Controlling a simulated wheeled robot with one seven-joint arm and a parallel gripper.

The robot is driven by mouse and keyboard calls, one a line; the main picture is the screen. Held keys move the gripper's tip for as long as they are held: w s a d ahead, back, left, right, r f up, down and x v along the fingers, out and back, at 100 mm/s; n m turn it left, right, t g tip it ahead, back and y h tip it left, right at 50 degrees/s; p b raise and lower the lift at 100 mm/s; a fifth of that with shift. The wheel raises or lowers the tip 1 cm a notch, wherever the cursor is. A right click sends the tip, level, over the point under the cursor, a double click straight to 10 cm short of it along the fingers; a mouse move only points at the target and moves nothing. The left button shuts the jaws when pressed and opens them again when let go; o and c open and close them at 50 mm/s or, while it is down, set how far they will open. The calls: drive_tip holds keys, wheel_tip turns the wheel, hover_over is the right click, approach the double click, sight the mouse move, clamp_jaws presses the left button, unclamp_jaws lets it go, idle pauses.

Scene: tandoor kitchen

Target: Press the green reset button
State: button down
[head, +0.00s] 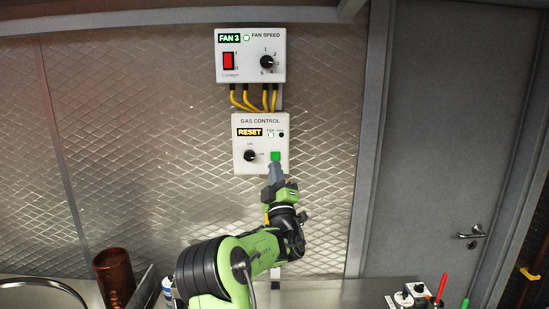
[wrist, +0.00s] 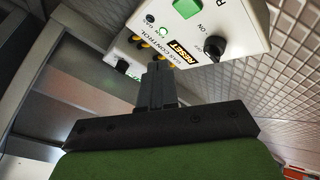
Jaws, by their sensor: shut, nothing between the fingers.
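The green reset button (head: 276,155) is a small square at the lower right of the white gas control box (head: 241,165) on the wall. It also shows in the wrist view (wrist: 187,8) at the top, partly cut by the frame edge. The box's display reads RESET in lit amber. My gripper (head: 274,170) is shut and empty, just below the button in the head view. In the wrist view the shut fingers (wrist: 155,85) point up toward the box, with the button beyond and to the right of the tips. I cannot tell whether they touch the box.
The fan speed box (head: 250,75) with a red switch is above, joined by yellow cables (head: 250,98). A black knob (head: 250,155) sits left of the button. A grey door (head: 440,130) is at right. A brown cup (head: 113,275) stands at lower left.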

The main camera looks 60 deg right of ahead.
approach(273, 149)
drive_tip(key=x, duration=0.4)
drive_tip(key=shift+a+r+p, duration=0.2)
drive_tip(key=shift+r+p, duration=0.15)
idle(1.6)
drive_tip(key=shift+w+d, duration=0.1)
drive_tip(key=shift+d, duration=0.25)
drive_tip(key=shift+w+d+r, duration=0.1)
drive_tip(key=shift+w+d, duration=0.1)
drive_tip(key=shift+d, duration=0.15)
idle(0.5)
drive_tip(key=shift+a+b, duration=0.1)
drive_tip(key=shift+b, duration=0.25)
drive_tip(key=s+a+b, duration=0.3)
drive_tip(key=a, duration=0.2)
drive_tip(key=shift+a+b, duration=0.35)
idle(0.4)
idle(0.8)
